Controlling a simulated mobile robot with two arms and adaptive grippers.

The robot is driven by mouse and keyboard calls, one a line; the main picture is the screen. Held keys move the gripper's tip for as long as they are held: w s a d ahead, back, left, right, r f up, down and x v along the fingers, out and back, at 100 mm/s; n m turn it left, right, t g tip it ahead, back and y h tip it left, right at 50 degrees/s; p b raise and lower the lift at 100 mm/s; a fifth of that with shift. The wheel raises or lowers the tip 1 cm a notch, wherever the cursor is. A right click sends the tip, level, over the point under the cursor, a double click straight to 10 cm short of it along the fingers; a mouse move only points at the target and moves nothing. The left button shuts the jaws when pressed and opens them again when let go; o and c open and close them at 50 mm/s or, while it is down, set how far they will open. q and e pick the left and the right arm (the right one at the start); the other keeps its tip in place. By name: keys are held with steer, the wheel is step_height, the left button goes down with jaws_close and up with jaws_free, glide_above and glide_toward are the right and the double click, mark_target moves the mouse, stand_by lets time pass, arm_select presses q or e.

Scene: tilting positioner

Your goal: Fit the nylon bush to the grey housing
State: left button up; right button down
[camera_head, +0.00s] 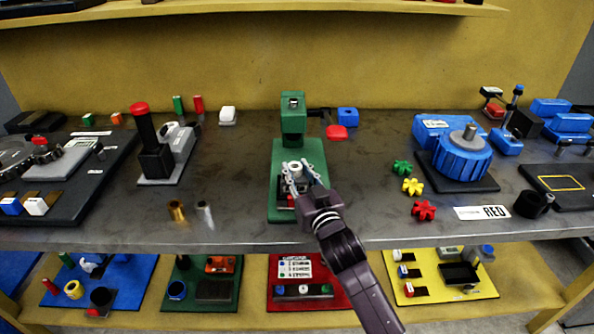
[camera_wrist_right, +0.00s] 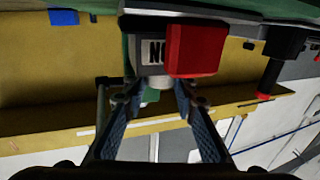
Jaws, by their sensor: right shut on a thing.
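The green press (camera_head: 281,211) stands at the middle of the bench, its head above its base. My right gripper (camera_head: 298,178) reaches over the base from the front, shut on the white nylon bush (camera_head: 296,167), a short ring with its hole facing up. In the right wrist view, my right gripper (camera_wrist_right: 157,98) has its fingers either side of a white round part (camera_wrist_right: 154,83), close to a grey block (camera_wrist_right: 150,52) with dark letters and a red block (camera_wrist_right: 196,50). I cannot clearly make out the grey housing; the fingers hide what lies under the bush. My left gripper is not in view.
A brass bush (camera_head: 177,211) and a steel-coloured one (camera_head: 205,214) stand left of the press. A blue block (camera_head: 347,115) and a red one (camera_head: 337,132) lie behind right. A blue motor (camera_head: 461,158) and coloured star knobs (camera_head: 412,186) are right.

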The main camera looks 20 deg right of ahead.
steer(key=c, duration=1.5)
jaws_free()
steer(key=shift+s+f, duration=0.1)
steer(key=s, duration=1.2)
steer(key=shift+d, duration=0.15)
steer(key=shift+w, duration=0.1)
